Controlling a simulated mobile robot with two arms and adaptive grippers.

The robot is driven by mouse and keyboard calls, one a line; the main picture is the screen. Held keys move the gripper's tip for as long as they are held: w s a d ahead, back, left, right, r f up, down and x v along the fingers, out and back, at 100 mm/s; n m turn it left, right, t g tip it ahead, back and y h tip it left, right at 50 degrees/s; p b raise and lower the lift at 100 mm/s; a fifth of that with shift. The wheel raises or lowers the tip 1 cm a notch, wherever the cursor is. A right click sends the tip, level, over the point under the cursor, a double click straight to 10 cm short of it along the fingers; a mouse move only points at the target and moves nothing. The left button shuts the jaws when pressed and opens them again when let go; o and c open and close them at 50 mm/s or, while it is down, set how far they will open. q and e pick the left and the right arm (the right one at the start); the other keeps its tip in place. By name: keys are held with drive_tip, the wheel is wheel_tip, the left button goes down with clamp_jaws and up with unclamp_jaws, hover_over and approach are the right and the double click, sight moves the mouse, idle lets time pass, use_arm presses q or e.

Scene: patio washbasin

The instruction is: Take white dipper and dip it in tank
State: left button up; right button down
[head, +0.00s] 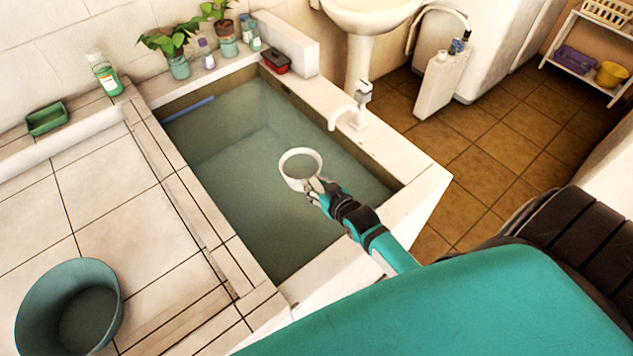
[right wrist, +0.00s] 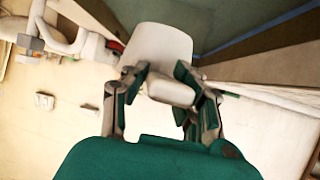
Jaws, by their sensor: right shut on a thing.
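The white dipper (head: 288,170) is a round open cup, seen in the head view over the middle of the water-filled tank (head: 215,235). My right gripper (head: 318,188) is shut on the dipper's handle side, with its arm coming in from the lower right. In the right wrist view the dipper (right wrist: 160,48) shows as a white body above the two fingers of my right gripper (right wrist: 165,95). The cup's opening faces up in the head view. I cannot tell whether its bottom touches the water. My left gripper is not in view.
A white tap (head: 357,112) stands on the tank's right rim. A teal basin (head: 70,305) sits on the tiles at lower left. A white pedestal sink (head: 362,45) stands beyond the tank.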

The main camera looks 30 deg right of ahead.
drive_tip(key=shift+t, duration=0.4)
wheel_tip(320, 180, up, 8)
drive_tip(key=p, duration=0.5)
drive_tip(key=shift+r+p, duration=0.15)
drive_tip(key=shift+p, duration=0.25)
